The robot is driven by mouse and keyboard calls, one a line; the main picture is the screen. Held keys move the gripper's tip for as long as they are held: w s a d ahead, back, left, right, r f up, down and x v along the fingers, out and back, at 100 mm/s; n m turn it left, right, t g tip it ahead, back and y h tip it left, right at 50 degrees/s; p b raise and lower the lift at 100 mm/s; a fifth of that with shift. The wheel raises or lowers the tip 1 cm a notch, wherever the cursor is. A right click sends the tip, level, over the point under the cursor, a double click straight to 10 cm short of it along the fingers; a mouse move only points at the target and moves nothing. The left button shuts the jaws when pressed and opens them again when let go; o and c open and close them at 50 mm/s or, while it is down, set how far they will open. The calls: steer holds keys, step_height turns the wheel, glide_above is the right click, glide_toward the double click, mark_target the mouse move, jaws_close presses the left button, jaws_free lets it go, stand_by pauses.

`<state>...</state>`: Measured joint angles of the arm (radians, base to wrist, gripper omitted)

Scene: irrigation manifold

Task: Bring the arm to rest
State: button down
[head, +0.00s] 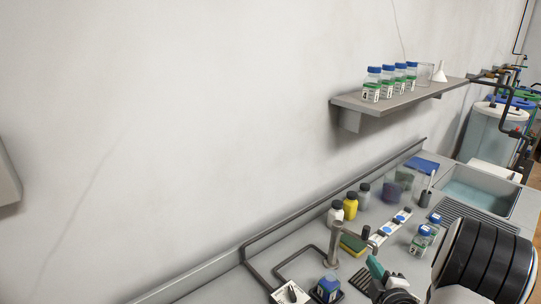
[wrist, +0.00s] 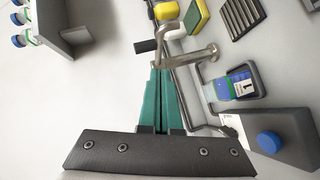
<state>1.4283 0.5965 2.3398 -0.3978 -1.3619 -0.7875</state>
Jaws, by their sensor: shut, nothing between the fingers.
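My gripper (head: 376,268) is at the lower right of the head view, above the grey counter (head: 215,288). Its teal fingers also show in the wrist view (wrist: 162,75). They are closed together with nothing between them. The fingertips are close to a metal tap (head: 334,246), which also shows in the wrist view (wrist: 192,57). I cannot tell whether they touch it.
A blue-capped bottle (head: 328,288) sits in a dark tray near my gripper. Yellow and white bottles (head: 350,208) stand behind the tap. A wall shelf (head: 400,100) holds several blue-lidded jars. A sink (head: 480,190) lies at the right.

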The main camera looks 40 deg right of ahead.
steer(key=w+a+r+m+g+y, duration=0.1)
steer(key=w+a+m+g+y, duration=0.2)
steer(key=a, duration=0.5)
steer(key=w+a+r+m+g+y, duration=0.15)
steer(key=w+a+m, duration=0.3)
steer(key=a, duration=0.45)
steer(key=s+a+r+m+g+y, duration=0.1)
steer(key=s+a+g+y, duration=0.1)
steer(key=s+a, duration=0.3)
steer(key=s+a+r+m+g+y, duration=0.1)
steer(key=s+a, duration=0.4)
steer(key=a, duration=0.8)
steer(key=s+a+r+m+g+y, duration=0.1)
steer(key=s+a+m+g+y, duration=0.2)
steer(key=a, duration=0.7)
steer(key=shift+s+g+y, duration=0.45)
steer(key=shift+s+g, duration=0.1)
steer(key=shift+s, duration=0.6)
